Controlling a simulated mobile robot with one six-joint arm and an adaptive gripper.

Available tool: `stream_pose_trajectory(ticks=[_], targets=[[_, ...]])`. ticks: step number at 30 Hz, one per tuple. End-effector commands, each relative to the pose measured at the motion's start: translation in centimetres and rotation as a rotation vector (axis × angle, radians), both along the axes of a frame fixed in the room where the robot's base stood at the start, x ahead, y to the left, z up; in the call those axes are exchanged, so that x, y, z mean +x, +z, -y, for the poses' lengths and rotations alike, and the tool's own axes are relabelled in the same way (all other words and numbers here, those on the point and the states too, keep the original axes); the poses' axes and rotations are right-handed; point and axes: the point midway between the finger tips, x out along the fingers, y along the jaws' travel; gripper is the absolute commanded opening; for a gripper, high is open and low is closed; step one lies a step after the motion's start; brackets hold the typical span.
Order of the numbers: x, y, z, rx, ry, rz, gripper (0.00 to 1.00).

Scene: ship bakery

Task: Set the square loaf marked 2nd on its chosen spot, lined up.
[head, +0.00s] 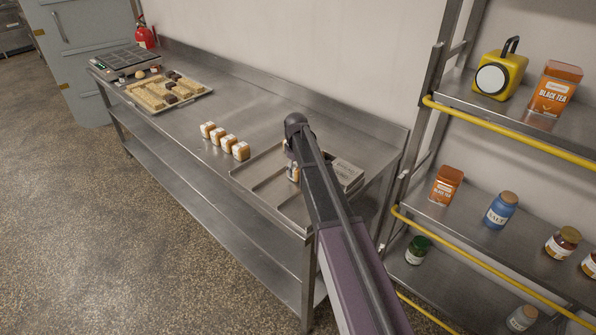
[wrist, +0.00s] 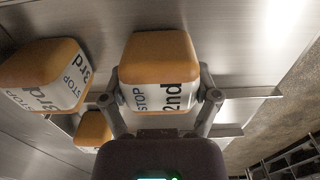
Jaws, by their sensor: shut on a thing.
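The square loaf marked 2nd (wrist: 158,62), with an orange-brown top and a white STOP band, is in the middle of the wrist view. My gripper (wrist: 162,90) is shut on it, one finger on each side. In the head view, my arm mostly hides the gripper and the held loaf; a small white and orange part (head: 293,173) shows beside the arm, over the shallow metal tray (head: 262,172). A loaf marked 3rd (wrist: 42,82) is left of the held loaf in the wrist view. Another loaf (wrist: 92,130) is partly hidden by my gripper. Whether the held loaf touches the tray cannot be told.
Several similar loaves (head: 225,142) stand in a row on the steel table (head: 235,105), left of the tray. A board of baked pieces (head: 190,92) lies at the far left. A wall backs the table. A shelf rack (head: 470,207) with jars and tins stands at the right.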

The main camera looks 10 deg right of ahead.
Motion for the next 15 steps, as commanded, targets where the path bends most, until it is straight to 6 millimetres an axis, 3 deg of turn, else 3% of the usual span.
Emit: stream_pose_trajectory(ticks=[10,11,12,15], targets=[[0.0,-0.38,-0.03,0.0,0.0,0.0,0.3],[0.0,-0.29,-0.04,0.0,0.0,0.0,0.85],[0.0,-0.24,-0.04,0.0,0.0,0.0,0.97],[0.01,-0.24,-0.04,0.0,0.001,0.0,1.0]])
